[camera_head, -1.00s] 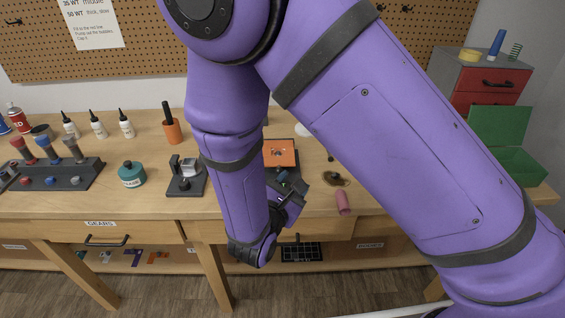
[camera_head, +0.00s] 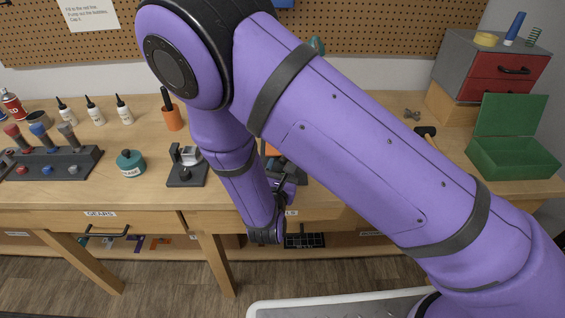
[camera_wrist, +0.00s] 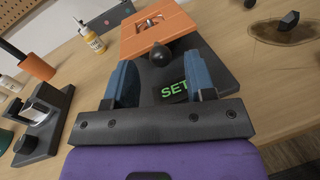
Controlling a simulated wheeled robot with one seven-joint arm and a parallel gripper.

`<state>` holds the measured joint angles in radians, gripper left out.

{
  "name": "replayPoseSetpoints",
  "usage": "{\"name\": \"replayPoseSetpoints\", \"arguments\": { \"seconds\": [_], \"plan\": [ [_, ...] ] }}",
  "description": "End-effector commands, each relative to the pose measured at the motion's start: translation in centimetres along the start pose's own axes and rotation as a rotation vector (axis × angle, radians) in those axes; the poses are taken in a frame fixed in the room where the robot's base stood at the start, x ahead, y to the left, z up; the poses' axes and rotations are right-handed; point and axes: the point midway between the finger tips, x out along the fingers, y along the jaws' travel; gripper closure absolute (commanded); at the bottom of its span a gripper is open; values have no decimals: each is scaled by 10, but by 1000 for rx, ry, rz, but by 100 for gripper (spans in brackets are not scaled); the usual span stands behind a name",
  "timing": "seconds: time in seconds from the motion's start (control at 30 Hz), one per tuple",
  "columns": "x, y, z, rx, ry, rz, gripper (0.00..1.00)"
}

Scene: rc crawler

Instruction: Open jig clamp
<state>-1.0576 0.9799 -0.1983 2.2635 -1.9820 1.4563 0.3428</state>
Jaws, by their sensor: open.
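The jig in the wrist view has a dark base (camera_wrist: 215,68) with green "SET" lettering and an orange plate (camera_wrist: 138,38) at its far end. A black ball knob (camera_wrist: 160,55), which looks like the clamp handle's end, stands above the base. My gripper (camera_wrist: 160,78) is open, with its blue fingers apart to the left and right of the knob and nearer the camera. Nothing is held between them. In the head view my arm hides most of the jig, and my gripper (camera_head: 287,188) shows only partly at the bench's front edge.
A dark stand with a silver part (camera_head: 186,166) is left of my arm, beside a teal jar (camera_head: 130,164). An orange holder (camera_head: 171,118) stands behind. A green open box (camera_head: 512,157) and red drawers (camera_head: 498,72) are at right. A brown patch (camera_wrist: 284,30) lies right of the jig.

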Motion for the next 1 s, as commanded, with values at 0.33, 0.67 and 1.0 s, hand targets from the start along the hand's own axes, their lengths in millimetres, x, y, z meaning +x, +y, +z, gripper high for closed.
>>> {"name": "replayPoseSetpoints", "arguments": {
  "seconds": [0.33,0.67,1.0],
  "plan": [
    [24,0,0,0,0,-1,50],
    [24,0,0,0,0,-1,73],
    [24,1,1,0,4,-2,100]
  ]
}}
